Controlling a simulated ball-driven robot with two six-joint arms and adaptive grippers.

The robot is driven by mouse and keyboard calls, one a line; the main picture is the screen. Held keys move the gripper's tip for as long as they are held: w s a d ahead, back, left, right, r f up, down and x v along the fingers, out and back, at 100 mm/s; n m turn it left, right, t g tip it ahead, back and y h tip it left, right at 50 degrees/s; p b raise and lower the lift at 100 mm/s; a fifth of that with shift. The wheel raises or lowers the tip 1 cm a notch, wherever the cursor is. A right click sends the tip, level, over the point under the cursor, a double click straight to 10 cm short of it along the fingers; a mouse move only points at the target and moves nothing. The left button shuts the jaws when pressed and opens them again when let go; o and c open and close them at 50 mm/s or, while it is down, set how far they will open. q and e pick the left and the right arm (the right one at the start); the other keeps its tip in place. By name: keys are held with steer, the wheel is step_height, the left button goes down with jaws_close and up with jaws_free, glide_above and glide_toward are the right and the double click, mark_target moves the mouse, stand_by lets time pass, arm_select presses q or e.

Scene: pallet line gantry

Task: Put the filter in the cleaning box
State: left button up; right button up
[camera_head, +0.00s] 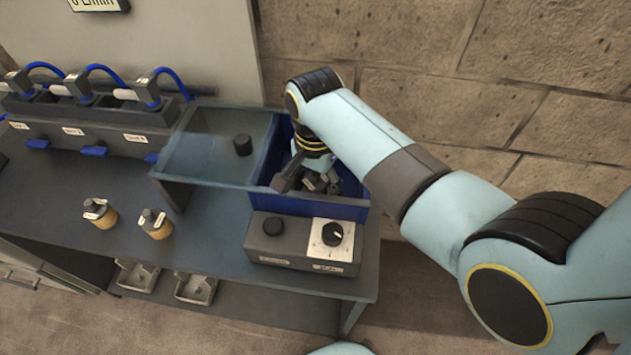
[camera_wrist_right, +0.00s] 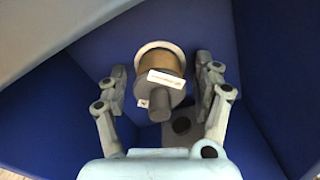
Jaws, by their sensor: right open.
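The cleaning box is a blue open-topped box (camera_head: 310,204) at the bench's right end in the head view. Its blue inner walls (camera_wrist_right: 75,120) fill much of the right wrist view. My right gripper (camera_head: 318,184) reaches down into it, partly hidden by my wrist. In the wrist view the right gripper (camera_wrist_right: 162,78) is open, one finger on each side of a filter (camera_wrist_right: 158,62). This filter has a brass-coloured body, a pale ring and a grey labelled cap with a stem. Gaps show between it and the fingers. My left gripper is out of view.
A clear cover (camera_head: 212,150) with a black knob (camera_head: 242,145) lies left of the box opening. A control box (camera_head: 285,255) with two dials stands in front. Two similar filters (camera_head: 100,213) (camera_head: 155,223) stand on the bench. A hose manifold (camera_head: 85,125) is behind them.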

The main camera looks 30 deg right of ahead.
steer(key=shift+r, duration=0.1)
steer(key=shift+r, duration=0.4)
step_height(320, 180, up, 11)
steer(key=shift+r+p, duration=0.2)
steer(key=shift+p, duration=0.15)
